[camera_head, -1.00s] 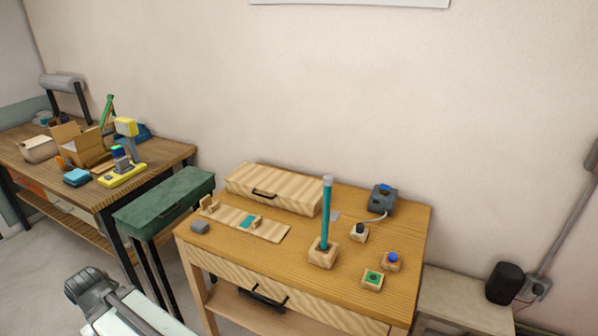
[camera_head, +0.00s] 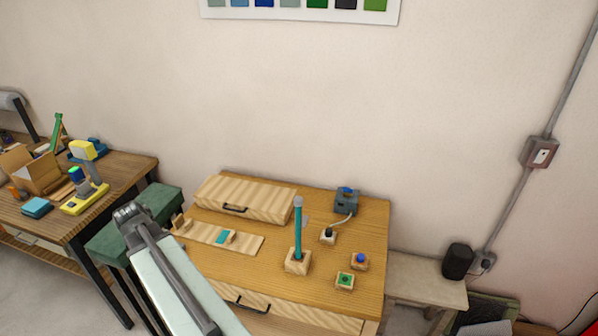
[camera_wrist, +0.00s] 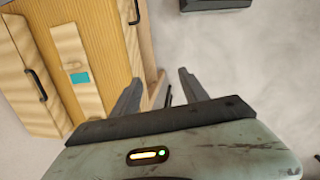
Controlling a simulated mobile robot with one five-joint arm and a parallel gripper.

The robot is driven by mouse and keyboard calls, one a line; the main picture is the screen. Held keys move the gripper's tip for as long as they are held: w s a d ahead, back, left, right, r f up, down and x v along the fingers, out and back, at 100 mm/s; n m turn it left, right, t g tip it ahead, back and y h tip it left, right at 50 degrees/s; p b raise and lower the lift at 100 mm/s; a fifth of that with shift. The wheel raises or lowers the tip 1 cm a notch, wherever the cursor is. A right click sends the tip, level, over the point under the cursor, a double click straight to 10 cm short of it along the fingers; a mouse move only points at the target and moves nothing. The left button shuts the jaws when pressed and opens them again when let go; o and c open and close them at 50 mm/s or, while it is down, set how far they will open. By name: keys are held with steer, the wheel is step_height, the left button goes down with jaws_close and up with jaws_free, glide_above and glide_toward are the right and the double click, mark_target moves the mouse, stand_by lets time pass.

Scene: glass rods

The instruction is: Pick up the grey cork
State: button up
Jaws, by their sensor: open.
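A grey cork-like cap (camera_head: 299,202) sits on top of an upright teal rod (camera_head: 298,230) in the head view. The rod stands in a square wooden block (camera_head: 298,262) on the wooden table (camera_head: 365,225). My gripper (camera_head: 128,211) is left of the rod and well apart from it, over the table's left side and the green stool. In the wrist view my gripper (camera_wrist: 160,80) has its two fingers spread with nothing between them. The grey cap does not show in the wrist view.
A wooden box (camera_head: 245,199) and a plank (camera_head: 218,238) with a teal patch lie on the table. Wooden blocks with black (camera_head: 328,234), blue (camera_head: 361,260) and green (camera_head: 345,281) tops stand right of the rod. A dark device (camera_head: 346,200) is behind. A green stool (camera_head: 160,205) stands left.

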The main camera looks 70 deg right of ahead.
steer(key=s+d+r+g+p, duration=0.1)
steer(key=s+d+r+p, duration=0.4)
steer(key=d, duration=0.3)
steer(key=s+d+r+p, duration=0.3)
steer(key=s+d+r, duration=0.3)
steer(key=d+r, duration=0.2)
steer(key=n+g+p, duration=0.2)
steer(key=p, duration=0.5)
glide_toward(298, 199)
step_height(298, 199, down, 2)
steer(key=b+x, duration=0.2)
steer(key=x, duration=0.1)
steer(key=shift+s+d+r, duration=0.1)
steer(key=shift+s, duration=0.05)
steer(key=shift+s+d+f+b, duration=0.1)
steer(key=shift+s+f+b, duration=0.05)
steer(key=shift+f+b, duration=0.2)
steer(key=shift+r, duration=0.15)
steer(key=b+x, duration=0.4)
steer(key=x, duration=0.1)
steer(key=shift+b, duration=0.4)
steer(key=shift+r, duration=0.1)
jaws_close()
